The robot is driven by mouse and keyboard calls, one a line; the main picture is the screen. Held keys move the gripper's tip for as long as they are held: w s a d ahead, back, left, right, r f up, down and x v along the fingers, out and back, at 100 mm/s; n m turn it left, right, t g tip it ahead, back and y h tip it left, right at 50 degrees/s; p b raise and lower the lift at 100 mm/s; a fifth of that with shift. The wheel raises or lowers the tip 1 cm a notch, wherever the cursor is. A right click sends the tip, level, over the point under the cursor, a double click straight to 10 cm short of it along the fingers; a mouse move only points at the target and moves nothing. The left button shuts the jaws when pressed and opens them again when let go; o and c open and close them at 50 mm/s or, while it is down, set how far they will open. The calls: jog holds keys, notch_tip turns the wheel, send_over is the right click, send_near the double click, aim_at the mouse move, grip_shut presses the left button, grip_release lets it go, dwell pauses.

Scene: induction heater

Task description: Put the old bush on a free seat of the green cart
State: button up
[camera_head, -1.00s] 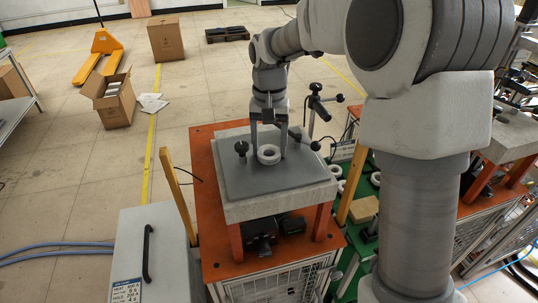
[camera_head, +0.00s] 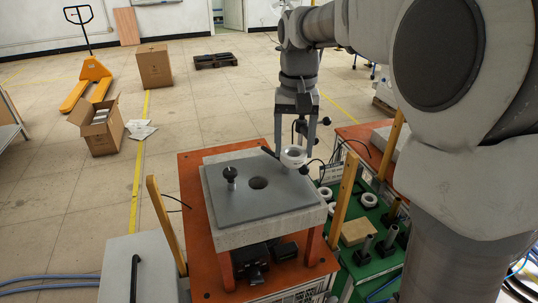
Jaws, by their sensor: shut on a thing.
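The old bush (camera_head: 293,158), a pale thick ring, is held between the two fingers of my gripper (camera_head: 294,148). It is above the far right corner of the grey heater plate (camera_head: 285,197), apart from it as far as I can tell. A dark round hole (camera_head: 258,183) shows bare in the plate. The green cart (camera_head: 343,279) stands to the right of the orange heater table, partly hidden by my arm. On it are pale rings (camera_head: 369,199), grey upright posts (camera_head: 388,241) and a wooden block (camera_head: 356,231). I cannot tell which seats are free.
A black-knobbed pin (camera_head: 230,177) stands on the plate. Yellow posts rise at the orange table's left (camera_head: 164,226) and right (camera_head: 346,188). A dark clamp stand is behind the gripper. A grey cabinet (camera_head: 150,263) is at the front left.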

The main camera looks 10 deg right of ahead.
jog(key=s+d+r+p, duration=0.1)
jog(key=d+r+p, duration=0.2)
jog(key=r+p, duration=0.3)
notch_tip(320, 180, up, 4)
jog(key=shift+s+f+p, duration=0.2)
jog(key=shift+f+p, duration=0.05)
jog(key=shift+p, duration=0.15)
jog(key=shift+d, duration=0.1)
dwell(0.4)
